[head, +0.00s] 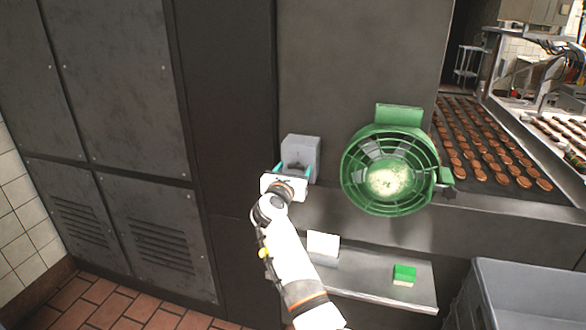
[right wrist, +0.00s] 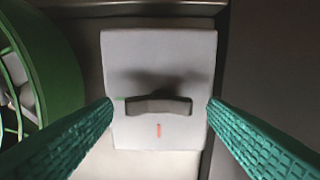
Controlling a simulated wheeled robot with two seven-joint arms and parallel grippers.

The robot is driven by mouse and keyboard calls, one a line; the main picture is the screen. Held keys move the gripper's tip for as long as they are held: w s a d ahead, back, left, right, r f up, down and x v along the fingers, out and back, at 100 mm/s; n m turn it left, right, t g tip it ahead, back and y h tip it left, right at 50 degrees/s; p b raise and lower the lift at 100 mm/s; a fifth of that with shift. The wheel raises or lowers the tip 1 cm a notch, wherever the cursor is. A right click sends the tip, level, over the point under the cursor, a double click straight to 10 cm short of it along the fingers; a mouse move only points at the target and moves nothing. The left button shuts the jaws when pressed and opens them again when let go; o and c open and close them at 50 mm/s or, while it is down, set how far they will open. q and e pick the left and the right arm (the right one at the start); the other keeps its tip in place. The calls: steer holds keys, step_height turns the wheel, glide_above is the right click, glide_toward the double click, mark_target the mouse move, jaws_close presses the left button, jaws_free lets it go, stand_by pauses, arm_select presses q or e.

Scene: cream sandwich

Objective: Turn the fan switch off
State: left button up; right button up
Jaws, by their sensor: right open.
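The fan switch is a grey box (head: 303,152) on the dark machine wall, left of the green fan (head: 390,172) in the head view. The right wrist view shows the box's pale face (right wrist: 160,55) with a dark rocker (right wrist: 158,106) in it. A small green mark lies at the rocker's left and a red mark below it. My right gripper (head: 291,172) is open in front of the box. In the right wrist view its teal fingertips (right wrist: 159,108) are either side of the rocker with nothing between them; contact cannot be told. My left gripper is out of view.
A metal shelf (head: 375,284) below the fan holds a white block (head: 323,243) and a green sponge (head: 404,274). A grey bin (head: 530,290) stands at the lower right. A conveyor (head: 475,140) with rows of brown biscuits runs behind the fan.

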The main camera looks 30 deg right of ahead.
steer(key=shift+s+r, duration=0.1)
steer(key=shift+s, duration=0.05)
steer(key=shift+c, duration=0.4)
steer(key=c, duration=0.9)
steer(key=shift+r+n+p, duration=0.1)
steer(key=shift+n+p, duration=0.4)
steer(key=shift+p, duration=0.1)
steer(key=n+p, duration=0.3)
steer(key=shift+a, duration=0.1)
steer(key=n+p, duration=0.3)
steer(key=n, duration=0.1)
steer(key=shift+n+p, duration=0.3)
steer(key=shift+p, duration=0.1)
steer(key=n+p, duration=0.4)
steer(key=n, duration=0.1)
steer(key=shift+w+a, duration=0.1)
steer(key=shift+w, duration=0.1)
arm_select(q)
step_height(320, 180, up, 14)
steer(key=p, duration=0.2)
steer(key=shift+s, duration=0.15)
arm_select(e)
steer(key=shift+f+n, duration=0.15)
steer(key=shift+n, duration=0.9)
steer(key=shift+f+n, duration=0.15)
steer(key=shift+n, duration=0.9)
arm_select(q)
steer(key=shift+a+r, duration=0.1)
